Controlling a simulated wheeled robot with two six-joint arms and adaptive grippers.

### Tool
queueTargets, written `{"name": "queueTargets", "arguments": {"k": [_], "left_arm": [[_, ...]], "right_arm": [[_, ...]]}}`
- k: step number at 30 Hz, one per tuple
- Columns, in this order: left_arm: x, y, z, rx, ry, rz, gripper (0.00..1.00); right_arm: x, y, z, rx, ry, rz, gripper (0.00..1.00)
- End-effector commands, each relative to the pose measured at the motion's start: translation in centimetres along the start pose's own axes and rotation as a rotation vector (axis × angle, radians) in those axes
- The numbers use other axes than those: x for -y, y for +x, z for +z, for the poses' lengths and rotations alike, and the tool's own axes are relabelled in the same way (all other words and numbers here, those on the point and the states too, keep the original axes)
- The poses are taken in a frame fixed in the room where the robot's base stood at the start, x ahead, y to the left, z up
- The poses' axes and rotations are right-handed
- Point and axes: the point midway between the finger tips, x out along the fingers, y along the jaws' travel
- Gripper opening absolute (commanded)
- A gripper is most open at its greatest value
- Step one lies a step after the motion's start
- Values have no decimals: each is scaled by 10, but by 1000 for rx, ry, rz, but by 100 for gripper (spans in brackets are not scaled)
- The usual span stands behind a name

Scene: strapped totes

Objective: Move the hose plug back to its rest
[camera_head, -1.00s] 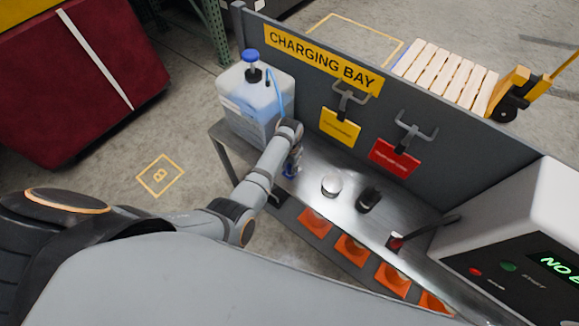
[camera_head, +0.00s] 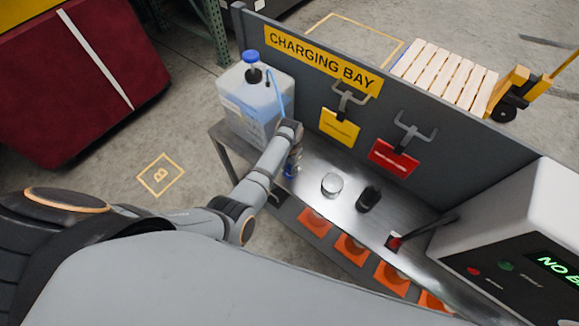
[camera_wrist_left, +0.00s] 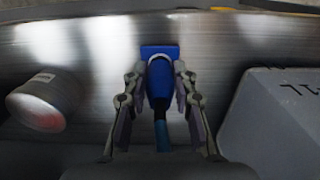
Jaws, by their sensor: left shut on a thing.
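The blue hose plug (camera_wrist_left: 159,85) is between the two fingers of my left gripper (camera_wrist_left: 160,76) in the left wrist view, and the gripper is shut on it. A teal hose (camera_wrist_left: 162,132) runs from the plug toward the wrist. A small blue square piece (camera_wrist_left: 160,51), which looks like the rest, is on the metal bench at the plug's tip. I cannot tell whether the plug is fully seated in it. In the head view my left gripper (camera_head: 290,163) is low over the bench beside the jug, and my wrist partly hides the plug. My right gripper is not in view.
A translucent jug (camera_head: 250,102) with a blue cap stands left of the gripper. A clear cup (camera_head: 331,185) and a black cup (camera_head: 368,198) stand to its right on the bench (camera_head: 312,172). The charging bay panel (camera_head: 310,95) rises behind. A charger box (camera_head: 530,230) is far right.

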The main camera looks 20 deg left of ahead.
Motion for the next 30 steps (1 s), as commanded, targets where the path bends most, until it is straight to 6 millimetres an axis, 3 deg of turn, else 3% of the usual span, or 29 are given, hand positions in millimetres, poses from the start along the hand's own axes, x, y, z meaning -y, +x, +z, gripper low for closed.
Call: {"name": "queueTargets", "arguments": {"k": [7,30], "left_arm": [[0,-2,0,-1,0,0,0],[0,9,0,-1,0,0,0]], "right_arm": [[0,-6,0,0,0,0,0],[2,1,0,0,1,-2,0]]}}
